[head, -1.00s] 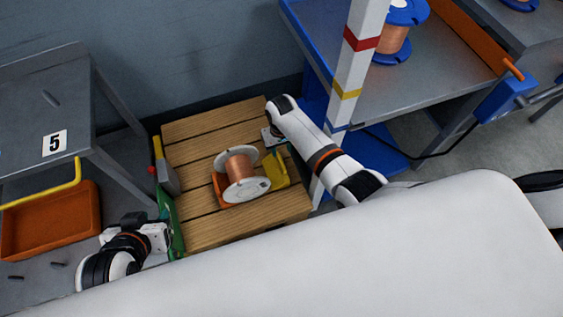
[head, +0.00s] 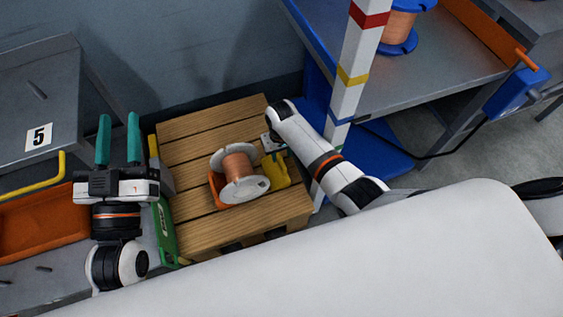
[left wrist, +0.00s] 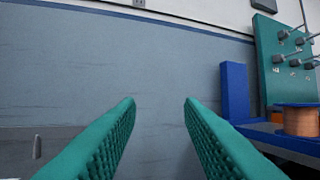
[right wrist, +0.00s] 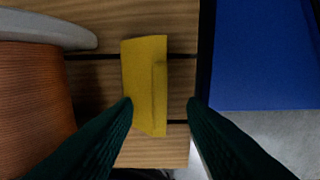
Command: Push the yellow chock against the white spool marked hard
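The spool (head: 238,165) has white flanges and copper wire and lies on a wooden pallet (head: 190,140); no marking on it is legible. It also shows at the left of the right wrist view (right wrist: 35,95). The yellow chock (head: 279,175) is on the pallet at the spool's right. In the right wrist view, bare wood shows between the chock (right wrist: 147,80) and the spool. My right gripper (head: 273,146) is open, pointing down over the chock, its fingers (right wrist: 160,105) apart at either side of the chock's near end. My left gripper (head: 118,118) is open and empty, left of the pallet.
An orange chock (head: 214,190) sits at the spool's left. A striped post (head: 350,75) and a blue stand are close right of the pallet. A table marked 5 (head: 38,137) and an orange bin (head: 40,225) are at left. A green case (head: 165,230) stands by the pallet's left edge.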

